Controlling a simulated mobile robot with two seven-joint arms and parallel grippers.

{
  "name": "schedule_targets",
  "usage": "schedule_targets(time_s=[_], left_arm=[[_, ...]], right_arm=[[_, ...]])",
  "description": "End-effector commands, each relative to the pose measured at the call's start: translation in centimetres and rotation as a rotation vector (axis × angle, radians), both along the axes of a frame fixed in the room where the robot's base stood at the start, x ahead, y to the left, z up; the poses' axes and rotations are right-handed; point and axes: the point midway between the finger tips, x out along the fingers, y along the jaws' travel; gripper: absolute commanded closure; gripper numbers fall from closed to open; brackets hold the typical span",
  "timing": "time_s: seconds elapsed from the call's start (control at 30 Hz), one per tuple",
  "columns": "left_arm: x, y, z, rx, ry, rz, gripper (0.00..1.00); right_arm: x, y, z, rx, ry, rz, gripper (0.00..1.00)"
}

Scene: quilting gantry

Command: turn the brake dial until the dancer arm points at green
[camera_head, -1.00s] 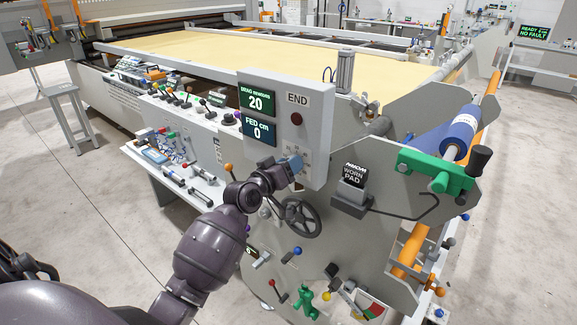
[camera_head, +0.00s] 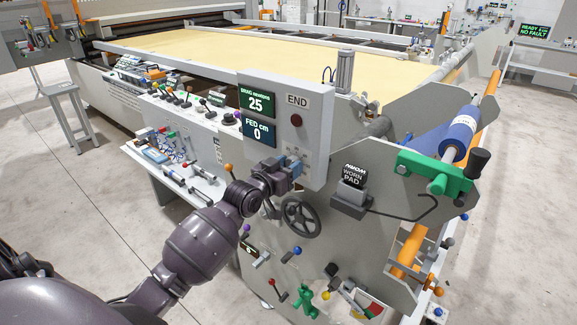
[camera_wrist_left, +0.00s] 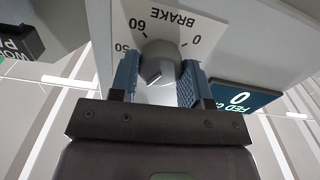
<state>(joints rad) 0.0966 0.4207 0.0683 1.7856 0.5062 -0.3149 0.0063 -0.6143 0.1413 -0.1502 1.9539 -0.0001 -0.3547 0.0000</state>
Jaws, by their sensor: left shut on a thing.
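The brake dial (camera_wrist_left: 158,62) is a grey knob under the word BRAKE on a white scale plate in the left wrist view. My left gripper (camera_wrist_left: 161,82) has its blue fingers on both sides of the dial and is shut on it. In the head view my left gripper (camera_head: 290,167) is at the lower part of the grey display panel and hides the dial. A coloured sector with red and green (camera_head: 373,308) shows low on the machine's side plate. I cannot clearly tell the dancer arm or where it points. My right gripper is not in view.
The display panel (camera_head: 318,140) reads DRAG 25 newtons and FED 0 cm. A black handwheel (camera_head: 301,218) is just below my left gripper. A WORN PAD block (camera_head: 351,195), a green bracket (camera_head: 436,175) and a blue roll (camera_head: 462,131) are to the right.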

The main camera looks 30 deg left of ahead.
Motion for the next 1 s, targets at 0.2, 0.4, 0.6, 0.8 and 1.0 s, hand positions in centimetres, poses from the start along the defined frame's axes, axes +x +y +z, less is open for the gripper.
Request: schedule_targets(time_s=[0.2, 0.4, 0.6, 0.8, 1.0], left_arm=[[0.0, 0.0, 0.1, 0.0, -0.002, 0.0, 0.81], [0.0, 0.0, 0.1, -0.001, -0.002, 0.0, 0.31], [0.0, 0.0, 0.0, -0.001, -0.001, 0.0, 0.31], [-0.8, 0.1, -0.1, -0.001, 0.0, 0.001, 0.31], [-3.8, 0.4, -0.1, 0.0, 0.0, 0.001, 0.31]], right_arm=[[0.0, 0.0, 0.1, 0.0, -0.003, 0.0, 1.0], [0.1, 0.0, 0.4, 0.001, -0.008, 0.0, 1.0], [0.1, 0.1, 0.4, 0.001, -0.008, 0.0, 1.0], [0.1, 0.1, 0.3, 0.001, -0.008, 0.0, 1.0], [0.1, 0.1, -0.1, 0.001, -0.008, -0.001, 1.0]])
